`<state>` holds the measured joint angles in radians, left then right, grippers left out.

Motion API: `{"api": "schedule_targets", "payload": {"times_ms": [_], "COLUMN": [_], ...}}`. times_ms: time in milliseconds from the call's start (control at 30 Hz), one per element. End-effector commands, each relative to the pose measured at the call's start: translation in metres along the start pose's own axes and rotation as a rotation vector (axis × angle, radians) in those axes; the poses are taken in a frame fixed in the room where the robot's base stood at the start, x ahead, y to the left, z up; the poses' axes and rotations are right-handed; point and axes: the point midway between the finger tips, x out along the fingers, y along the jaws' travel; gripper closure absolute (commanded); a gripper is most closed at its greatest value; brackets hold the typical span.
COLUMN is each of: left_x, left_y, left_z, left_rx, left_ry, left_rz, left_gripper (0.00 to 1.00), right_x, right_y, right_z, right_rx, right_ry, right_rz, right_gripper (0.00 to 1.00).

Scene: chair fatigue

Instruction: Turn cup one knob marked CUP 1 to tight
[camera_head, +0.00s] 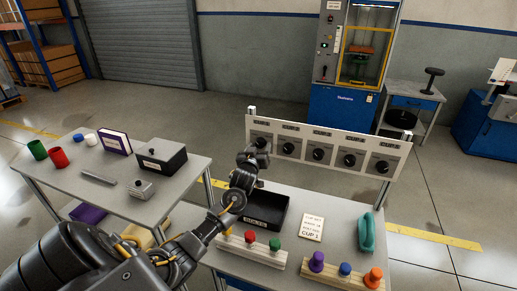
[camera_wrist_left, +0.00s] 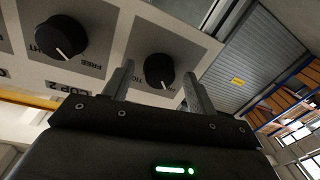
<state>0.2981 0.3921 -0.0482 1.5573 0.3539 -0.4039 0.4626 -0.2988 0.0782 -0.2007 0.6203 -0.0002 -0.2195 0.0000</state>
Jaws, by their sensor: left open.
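The knob panel (camera_head: 335,143) stands upright at the back of the right table, with a row of several black knobs. My left gripper (camera_head: 252,155) is at its left end, partly covering the leftmost knob (camera_head: 262,143). In the left wrist view a black knob (camera_wrist_left: 160,70) shows between the two open fingers of my left gripper (camera_wrist_left: 159,78). Its white pointer line points down in the picture. Its cup label is hidden by the gripper; a "TI..." mark shows at its left. The neighbouring knob (camera_wrist_left: 62,38) sits over the label CUP 2 (camera_wrist_left: 76,88). Contact cannot be told.
On the right table are a black tray (camera_head: 262,212), a card reading CUP 1 (camera_head: 312,228), a teal object (camera_head: 366,234) and wooden blocks with coloured pegs (camera_head: 341,274). The left table (camera_head: 100,182) holds boxes and cups. My left arm crosses between the tables.

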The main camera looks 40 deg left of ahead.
Motion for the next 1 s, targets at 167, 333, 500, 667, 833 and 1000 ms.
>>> {"api": "schedule_targets", "payload": {"times_ms": [167,333,500,667,833,1000], "left_x": [0.0,0.0,0.0,0.0,0.0,0.0], "left_y": [0.0,0.0,0.0,0.0,-0.001,-0.001], "left_z": [0.0,0.0,0.0,0.0,-0.001,-0.002], "left_rx": [0.0,0.0,0.0,0.017,0.082,0.201], "left_ry": [0.0,0.0,0.0,0.002,0.007,0.018], "left_rz": [0.0,0.0,0.0,0.0,0.0,0.002], "left_gripper": [0.51,0.73,0.87,0.87,0.87,0.87], "right_x": [0.0,0.0,0.0,-0.001,-0.005,-0.011], "right_y": [0.003,0.004,0.004,0.004,0.003,0.001], "right_z": [0.001,0.002,0.002,0.002,0.002,0.001], "right_rx": [-0.001,-0.001,-0.001,-0.001,0.0,0.001], "right_ry": [-0.002,-0.003,-0.004,-0.004,-0.003,-0.003], "right_rz": [0.004,0.004,0.004,0.004,0.004,0.001], "right_gripper": [0.47,0.47,0.47,0.47,0.47,0.47]}}
